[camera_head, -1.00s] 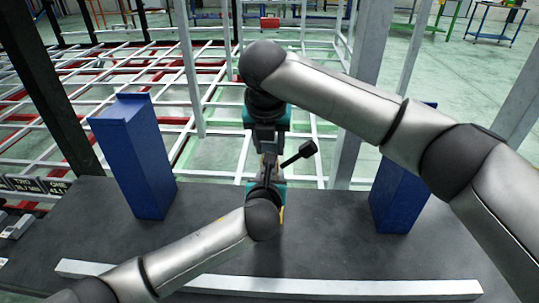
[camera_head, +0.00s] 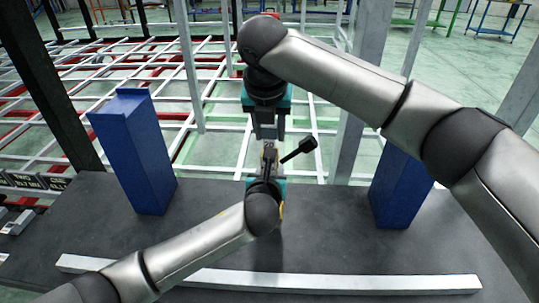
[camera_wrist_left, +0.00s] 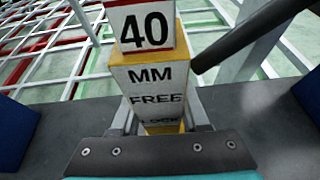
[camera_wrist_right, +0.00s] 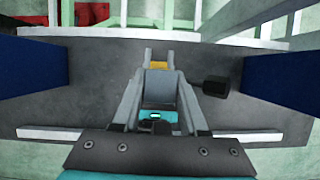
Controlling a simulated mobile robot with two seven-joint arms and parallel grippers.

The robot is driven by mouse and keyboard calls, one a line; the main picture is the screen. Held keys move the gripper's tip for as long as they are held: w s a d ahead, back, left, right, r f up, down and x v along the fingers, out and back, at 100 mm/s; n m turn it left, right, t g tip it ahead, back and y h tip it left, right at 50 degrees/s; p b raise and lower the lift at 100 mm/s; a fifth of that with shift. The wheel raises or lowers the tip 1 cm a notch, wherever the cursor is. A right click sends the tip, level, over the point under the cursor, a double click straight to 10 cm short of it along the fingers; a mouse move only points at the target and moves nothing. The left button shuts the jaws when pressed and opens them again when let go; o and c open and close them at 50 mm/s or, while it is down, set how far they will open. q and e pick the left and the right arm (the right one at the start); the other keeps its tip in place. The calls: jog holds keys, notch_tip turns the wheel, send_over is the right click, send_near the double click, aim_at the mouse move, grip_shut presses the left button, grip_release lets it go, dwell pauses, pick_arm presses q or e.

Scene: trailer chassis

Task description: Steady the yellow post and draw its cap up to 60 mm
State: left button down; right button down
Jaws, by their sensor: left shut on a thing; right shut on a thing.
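The yellow post (camera_wrist_left: 155,85) stands upright on the bench, its label reading MM, FREE and LOCK. Above the label, a white section marked 40 (camera_wrist_left: 146,30) with a red edge is exposed. My left gripper (camera_wrist_left: 157,115) is shut on the post, one finger on either side. My right gripper (camera_head: 268,137) points down from above and is shut on the cap, which its fingers mostly hide. A black lever (camera_head: 299,149) sticks out to the right of the post; it also shows in the right wrist view (camera_wrist_right: 215,88).
Blue blocks stand on the bench at left (camera_head: 140,155) and right (camera_head: 400,185). A pale strip (camera_head: 330,284) lies along the front of the dark bench (camera_head: 330,230). A white and red frame (camera_head: 100,75) is behind. The bench between the blocks is otherwise fairly clear.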

jog(key=shift+r, duration=1.05)
jog(key=shift+c, duration=1.8)
grip_release()
jog(key=shift+f, duration=0.1)
jog(key=shift+r, duration=3.5)
